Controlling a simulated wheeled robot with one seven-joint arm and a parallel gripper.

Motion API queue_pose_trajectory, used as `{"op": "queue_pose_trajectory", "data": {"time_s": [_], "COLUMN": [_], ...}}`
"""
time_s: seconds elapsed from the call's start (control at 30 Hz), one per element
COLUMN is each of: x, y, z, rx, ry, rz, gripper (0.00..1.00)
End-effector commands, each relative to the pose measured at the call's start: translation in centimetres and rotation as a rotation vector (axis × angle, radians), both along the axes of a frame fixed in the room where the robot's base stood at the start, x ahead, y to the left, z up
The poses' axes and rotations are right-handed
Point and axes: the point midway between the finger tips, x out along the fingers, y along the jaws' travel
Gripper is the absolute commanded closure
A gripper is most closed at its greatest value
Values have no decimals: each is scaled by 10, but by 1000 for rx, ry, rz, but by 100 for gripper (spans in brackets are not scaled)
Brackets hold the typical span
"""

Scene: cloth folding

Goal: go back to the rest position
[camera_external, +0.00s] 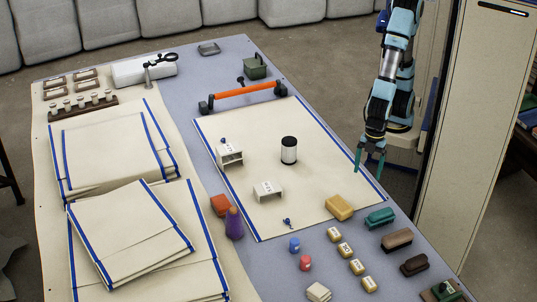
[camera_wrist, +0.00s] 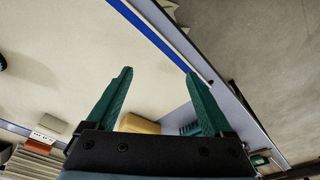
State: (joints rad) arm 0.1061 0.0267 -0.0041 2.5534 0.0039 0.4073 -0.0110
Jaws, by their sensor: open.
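My gripper (camera_external: 370,166) hangs from my arm over the right edge of the table, fingers pointing down, open and empty. In the wrist view its two green fingers (camera_wrist: 158,92) stand apart with nothing between them. A cream cloth (camera_external: 325,145) with blue edge stripes lies flat on the table below and left of the gripper. The cloth also fills much of the wrist view (camera_wrist: 60,60). My gripper appears above the cloth's right edge and does not seem to touch anything.
On the cloth stand a black-and-white cylinder (camera_external: 289,150), two small white stands (camera_external: 229,154) and a yellow block (camera_external: 339,207). A green brush (camera_external: 380,218) and several small blocks lie at the near right. Folded cloths (camera_external: 130,235) are stacked at left. A tall cabinet (camera_external: 468,120) stands right of the arm.

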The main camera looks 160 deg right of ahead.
Motion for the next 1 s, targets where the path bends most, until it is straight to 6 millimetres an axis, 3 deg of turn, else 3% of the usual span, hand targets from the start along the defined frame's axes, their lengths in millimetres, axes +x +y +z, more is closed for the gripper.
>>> {"op": "queue_pose_trajectory", "data": {"time_s": [0.33,0.47,0.67,0.9,1.0], "x": [-7,-6,-6,-6,-6], "y": [0,0,0,0,0], "z": [1,12,57,129,148], "rx": [-3,-3,-3,-2,-2], "ry": [17,16,16,15,15], "rz": [2,2,2,3,3], "gripper": [14,14,14,14,14]}}
